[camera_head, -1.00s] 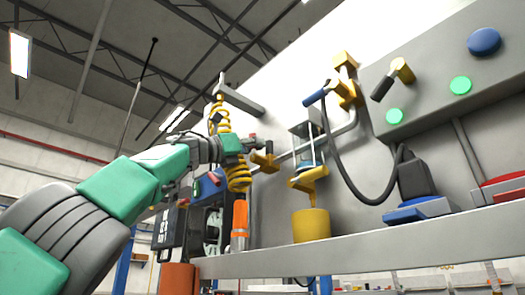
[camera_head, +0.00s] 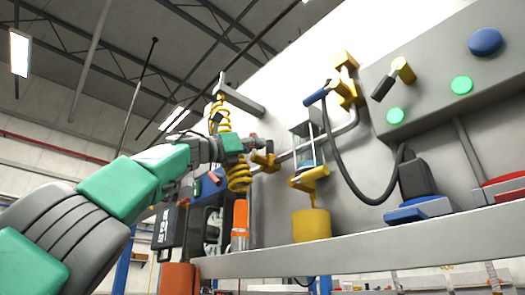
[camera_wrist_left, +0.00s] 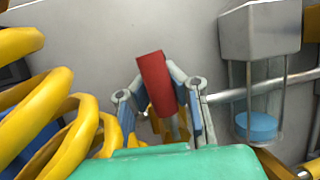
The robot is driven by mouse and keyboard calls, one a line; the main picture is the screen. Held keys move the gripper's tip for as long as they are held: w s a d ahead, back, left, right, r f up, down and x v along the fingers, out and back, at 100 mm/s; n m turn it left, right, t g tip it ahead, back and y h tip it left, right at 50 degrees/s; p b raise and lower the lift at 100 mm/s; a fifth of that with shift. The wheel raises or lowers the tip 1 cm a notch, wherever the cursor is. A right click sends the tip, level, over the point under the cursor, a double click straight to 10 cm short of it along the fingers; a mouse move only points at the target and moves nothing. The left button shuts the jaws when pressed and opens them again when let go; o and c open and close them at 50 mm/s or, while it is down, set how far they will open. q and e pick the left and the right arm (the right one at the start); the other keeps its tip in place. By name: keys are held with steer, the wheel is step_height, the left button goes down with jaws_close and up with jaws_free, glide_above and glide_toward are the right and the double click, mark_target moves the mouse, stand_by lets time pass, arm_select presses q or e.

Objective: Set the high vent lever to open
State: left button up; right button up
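The red handle of a lever (camera_wrist_left: 155,82) stands slightly tilted against the grey panel in the left wrist view. I take it to be the high vent lever. My left gripper (camera_wrist_left: 158,90) has a finger on each side of this handle, close to it. Whether both pads press on it cannot be told. My right gripper is in neither view.
A yellow coiled hose (camera_head: 238,176) hangs beside my left gripper, large in the wrist view (camera_wrist_left: 62,135). To the right are a glass cylinder with blue inside (camera_wrist_left: 256,125), a blue-handled lever (camera_head: 315,97), green buttons (camera_head: 461,85) and a grey shelf (camera_head: 360,248).

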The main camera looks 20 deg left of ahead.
arm_select(q)
steer(key=o, duration=0.7)
steer(key=shift+s+a+r, duration=0.1)
steer(key=shift+s+r, duration=0.3)
steer(key=shift+s, duration=0.05)
steer(key=shift+c, duration=0.2)
steer(key=shift+o, duration=0.3)
steer(key=shift+s+a, duration=0.15)
steer(key=shift+s, duration=0.6)
steer(key=shift+w+a+f, duration=0.2)
steer(key=shift+w+f, duration=0.2)
steer(key=shift+w, duration=0.35)
steer(key=v, duration=1.2)
steer(key=shift+s+r, duration=0.25)
steer(key=shift+s, duration=0.4)
steer(key=shift+d, duration=0.15)
